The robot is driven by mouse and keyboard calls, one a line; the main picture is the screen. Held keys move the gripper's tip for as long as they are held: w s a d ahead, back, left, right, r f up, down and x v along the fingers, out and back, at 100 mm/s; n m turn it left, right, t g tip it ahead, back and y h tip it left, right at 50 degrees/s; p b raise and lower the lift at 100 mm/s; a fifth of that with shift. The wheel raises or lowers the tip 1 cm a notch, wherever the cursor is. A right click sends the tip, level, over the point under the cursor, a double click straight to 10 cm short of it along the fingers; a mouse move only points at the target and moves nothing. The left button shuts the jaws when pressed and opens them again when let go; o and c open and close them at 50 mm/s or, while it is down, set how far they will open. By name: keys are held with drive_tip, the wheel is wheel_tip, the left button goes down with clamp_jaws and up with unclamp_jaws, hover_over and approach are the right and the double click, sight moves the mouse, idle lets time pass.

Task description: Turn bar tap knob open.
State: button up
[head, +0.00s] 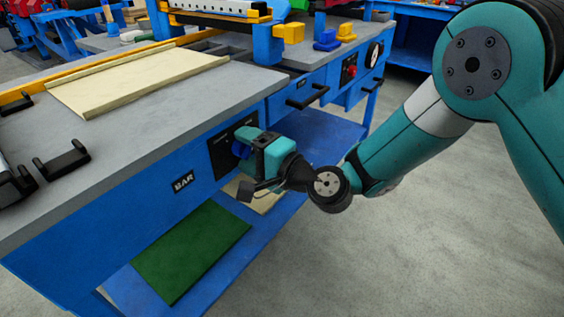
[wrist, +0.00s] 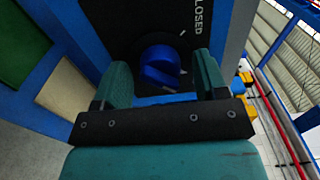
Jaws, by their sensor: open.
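The bar tap knob (wrist: 160,66) is blue and round, on a black plate (wrist: 140,20) with the white word "CLOSED" beside it in the wrist view. In the head view the knob (head: 239,150) is mostly hidden behind my gripper, on the blue front panel to the right of the "BAR" label (head: 183,182). My gripper (wrist: 162,82) is open, with one teal finger on each side of the knob. I cannot tell whether the fingers touch it. In the head view my gripper (head: 248,150) is right at the black plate.
The grey tabletop (head: 130,130) holds a cream panel (head: 135,80) and black brackets (head: 62,160). Drawer handles (head: 307,96) and a red knob (head: 350,71) are farther along the front. A lower shelf holds a green sheet (head: 190,250). The floor (head: 400,250) at right is clear.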

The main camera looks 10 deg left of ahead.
drive_tip(key=b+v, duration=1.2)
drive_tip(key=v, duration=0.5)
drive_tip(key=shift+d+b, duration=0.2)
drive_tip(key=shift+b, duration=0.1)
drive_tip(key=shift+s, duration=0.15)
